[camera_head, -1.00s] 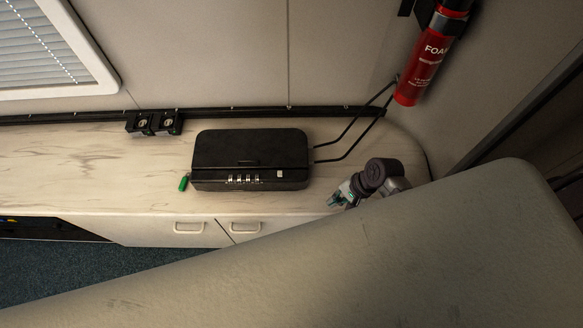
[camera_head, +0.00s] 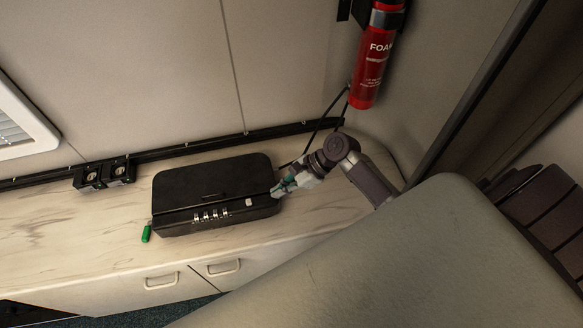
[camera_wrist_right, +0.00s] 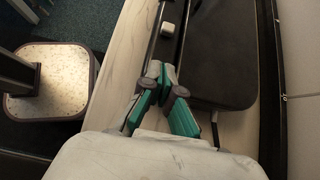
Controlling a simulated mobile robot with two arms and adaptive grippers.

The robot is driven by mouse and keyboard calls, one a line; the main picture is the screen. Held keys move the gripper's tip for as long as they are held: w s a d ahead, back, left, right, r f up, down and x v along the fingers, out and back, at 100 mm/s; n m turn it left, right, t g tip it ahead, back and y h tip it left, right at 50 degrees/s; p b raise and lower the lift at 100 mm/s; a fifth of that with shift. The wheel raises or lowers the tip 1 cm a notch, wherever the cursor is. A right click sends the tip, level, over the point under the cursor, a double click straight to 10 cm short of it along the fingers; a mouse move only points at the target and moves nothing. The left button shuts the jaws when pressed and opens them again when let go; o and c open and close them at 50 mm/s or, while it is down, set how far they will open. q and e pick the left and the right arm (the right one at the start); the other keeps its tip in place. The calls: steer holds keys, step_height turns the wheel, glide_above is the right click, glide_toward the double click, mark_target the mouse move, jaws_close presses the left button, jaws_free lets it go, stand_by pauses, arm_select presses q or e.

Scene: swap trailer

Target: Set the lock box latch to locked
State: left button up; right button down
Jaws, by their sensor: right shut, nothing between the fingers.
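The black lock box (camera_head: 200,180) lies closed on the counter, with a row of number dials (camera_head: 211,214) on its front strip. The small pale latch (camera_head: 249,202) sits right of the dials. It also shows in the right wrist view (camera_wrist_right: 168,29), beyond the fingertips. My right gripper (camera_head: 277,190) is at the box's right end, close to the latch but apart from it. In the right wrist view its green and grey fingers (camera_wrist_right: 160,72) are together and empty, over the box's edge. I cannot tell whether they touch the box. My left gripper is not in view.
A green tag (camera_head: 146,233) hangs at the box's left front corner. A red extinguisher (camera_head: 371,70) is on the wall behind. A black socket unit (camera_head: 104,174) stands behind left. The marble counter (camera_head: 60,235) is clear to the left.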

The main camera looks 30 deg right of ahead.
mark_target(247, 202)
steer(key=a, duration=0.1)
steer(key=a+f+b, duration=0.1)
steer(key=w+a+b, duration=0.1)
steer(key=shift+a+f, duration=0.25)
steer(key=shift+w+a+r+b, duration=0.1)
steer(key=shift+a+b, duration=0.15)
steer(key=shift+a, duration=0.15)
steer(key=shift+w+a+r+b, duration=0.1)
steer(key=shift+a+b, duration=0.1)
steer(key=shift+a, duration=0.2)
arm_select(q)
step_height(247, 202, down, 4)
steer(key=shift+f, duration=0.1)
arm_select(e)
steer(key=shift+a+r+p, duration=0.1)
steer(key=shift+a+p, duration=0.05)
steer(key=shift+p, duration=0.25)
steer(key=shift+w+a+r+p, duration=0.15)
steer(key=shift+w+a+p, duration=0.15)
steer(key=shift+a+p, duration=0.55)
steer(key=shift+a, duration=0.15)
steer(key=shift+f, duration=0.3)
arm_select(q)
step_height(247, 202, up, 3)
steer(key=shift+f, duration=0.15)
